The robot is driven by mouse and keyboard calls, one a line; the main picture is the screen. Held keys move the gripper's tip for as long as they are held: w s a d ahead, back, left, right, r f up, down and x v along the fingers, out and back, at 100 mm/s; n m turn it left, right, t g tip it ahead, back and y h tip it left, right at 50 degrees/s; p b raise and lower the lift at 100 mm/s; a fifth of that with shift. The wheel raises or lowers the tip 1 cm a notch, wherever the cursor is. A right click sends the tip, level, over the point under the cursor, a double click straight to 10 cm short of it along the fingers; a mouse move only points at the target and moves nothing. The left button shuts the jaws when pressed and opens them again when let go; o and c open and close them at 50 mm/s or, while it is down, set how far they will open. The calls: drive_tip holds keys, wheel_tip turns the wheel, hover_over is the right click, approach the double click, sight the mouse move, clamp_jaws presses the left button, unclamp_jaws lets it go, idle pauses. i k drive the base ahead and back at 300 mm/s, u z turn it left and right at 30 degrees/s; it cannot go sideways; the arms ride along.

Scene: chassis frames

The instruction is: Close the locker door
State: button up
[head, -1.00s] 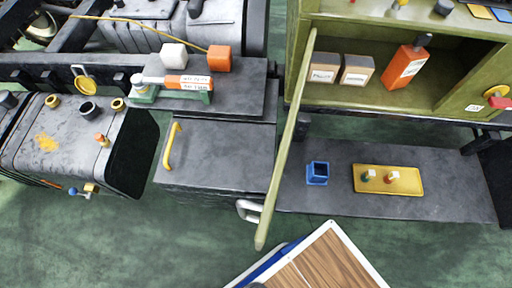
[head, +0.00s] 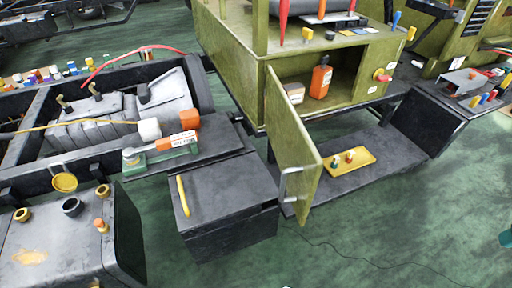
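The olive-green locker (head: 350,84) stands at the upper middle of the head view, with its front open. Its door (head: 288,150) is hinged on the left side and swung well out toward me. A pale metal handle (head: 284,183) is on the door near its free edge. An orange bottle (head: 320,78) and a small box (head: 294,93) stand inside the locker. The door hides part of the interior and part of the shelf below. My gripper is not in view.
A dark box with a yellow handle (head: 183,195) stands left of the door. A low dark shelf (head: 385,172) with a yellow tray (head: 362,155) lies under the locker. A grey tank (head: 60,250) is at lower left. Green floor in front is clear, apart from a thin cable.

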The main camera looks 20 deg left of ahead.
sight(299, 162)
drive_tip(key=u, duration=1)
drive_tip(key=i, duration=0.5)
drive_tip(key=z, duration=0.45)
drive_tip(key=k, duration=0.7)
drive_tip(key=u, duration=0.3)
